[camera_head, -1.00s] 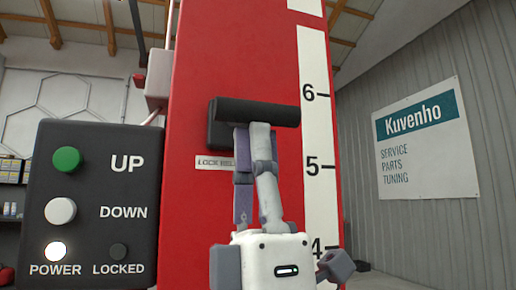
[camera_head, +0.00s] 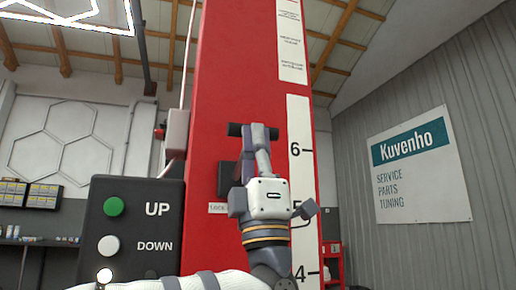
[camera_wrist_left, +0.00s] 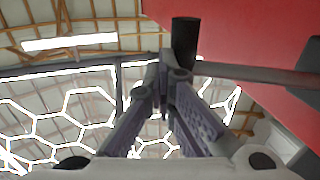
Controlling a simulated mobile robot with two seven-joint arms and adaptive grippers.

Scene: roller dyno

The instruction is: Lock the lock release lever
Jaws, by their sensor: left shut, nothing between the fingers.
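The lock release lever has a dark round handle (camera_head: 236,130), which sits above its dark mount (camera_head: 226,175) on the red post (camera_head: 216,80). In the left wrist view, the handle (camera_wrist_left: 185,38) joins a grey arm (camera_wrist_left: 240,70) running to the mount (camera_wrist_left: 307,80). My left gripper (camera_head: 257,130) is shut and empty, its fingertips at the handle and covering part of it. In the wrist view the fingertips (camera_wrist_left: 166,72) are close by the handle; I cannot tell whether they touch. My right gripper is not in view.
A black control box (camera_head: 130,225) with green and white buttons stands left of the post; its power light (camera_head: 105,275) is lit. The locked lamp (camera_head: 150,274) looks dark and is partly cut off. A red cart (camera_head: 333,262) stands behind at right.

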